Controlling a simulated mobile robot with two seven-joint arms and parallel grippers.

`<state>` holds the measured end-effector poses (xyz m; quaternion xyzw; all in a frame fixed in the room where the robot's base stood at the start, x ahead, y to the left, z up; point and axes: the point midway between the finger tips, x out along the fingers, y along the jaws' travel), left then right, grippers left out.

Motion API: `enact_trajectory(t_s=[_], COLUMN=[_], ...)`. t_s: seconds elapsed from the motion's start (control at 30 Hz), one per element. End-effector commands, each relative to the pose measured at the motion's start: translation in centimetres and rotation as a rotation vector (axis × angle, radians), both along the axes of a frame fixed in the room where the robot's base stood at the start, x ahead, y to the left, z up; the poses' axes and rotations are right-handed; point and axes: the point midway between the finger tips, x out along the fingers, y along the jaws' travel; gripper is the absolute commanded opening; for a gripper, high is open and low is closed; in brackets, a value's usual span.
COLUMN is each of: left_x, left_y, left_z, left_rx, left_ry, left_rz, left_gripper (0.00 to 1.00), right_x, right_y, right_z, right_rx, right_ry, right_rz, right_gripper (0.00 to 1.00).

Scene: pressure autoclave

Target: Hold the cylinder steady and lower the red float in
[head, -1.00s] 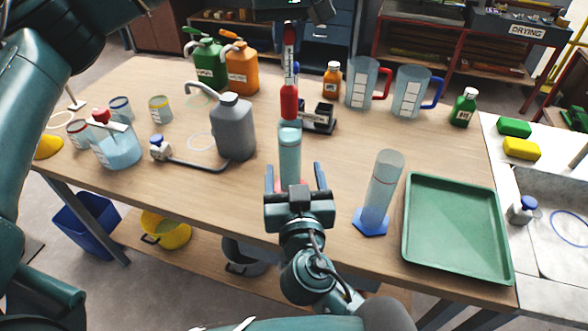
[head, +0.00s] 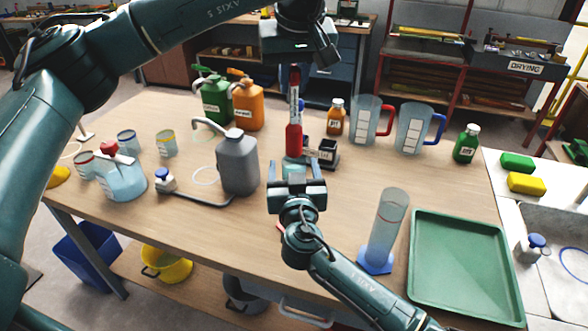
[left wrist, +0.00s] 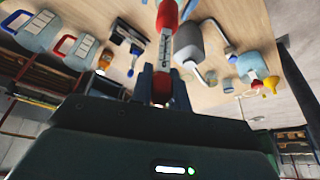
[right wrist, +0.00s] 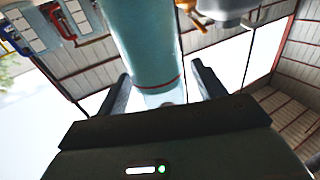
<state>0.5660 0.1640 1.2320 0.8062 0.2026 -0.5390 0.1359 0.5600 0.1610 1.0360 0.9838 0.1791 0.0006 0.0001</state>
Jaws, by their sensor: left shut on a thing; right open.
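The red float (head: 293,138) is upright, with a red tip, a pale marked stem and a red lower bulb. My left gripper (head: 296,62) is shut on its upper end; the float also shows in the left wrist view (left wrist: 166,45). The cylinder (right wrist: 145,40), filled with teal liquid, stands between the fingers of my right gripper (right wrist: 165,88), which is open around it with gaps at the sides. In the head view my right gripper (head: 297,170) hides most of the cylinder.
A second cylinder (head: 388,225) on a blue base and a green tray (head: 465,265) stand to the right. A grey jug (head: 238,163) with a bent spout stands close on the left. Two measuring jugs (head: 370,120) and a brown bottle (head: 335,118) are behind.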

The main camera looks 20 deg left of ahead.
Motion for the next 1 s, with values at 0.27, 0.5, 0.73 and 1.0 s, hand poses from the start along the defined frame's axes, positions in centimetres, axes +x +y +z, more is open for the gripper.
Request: enact_trajectory(t_s=[0.27, 0.5, 0.73, 1.0], left_x=[0.0, 0.0, 0.0, 0.0], left_y=[-0.01, -0.01, 0.0, 0.0], left_z=[0.01, 0.01, 0.01, 0.01], left_rx=[0.0, 0.0, 0.0, 0.0], left_ry=[0.0, 0.0, 0.0, 0.0], left_rz=[0.0, 0.0, 0.0, 0.0], left_gripper=[0.0, 0.0, 0.0, 0.0], right_x=[0.02, 0.01, 0.0, 0.0], right_y=[0.03, 0.01, 0.0, 0.0], right_z=[-0.02, -0.02, -0.03, -0.04], right_rx=[0.0, 0.0, 0.0, 0.0], right_ry=[0.0, 0.0, 0.001, 0.001], right_rz=[0.0, 0.0, 0.0, 0.0], right_gripper=[0.66, 0.46, 0.27, 0.09])
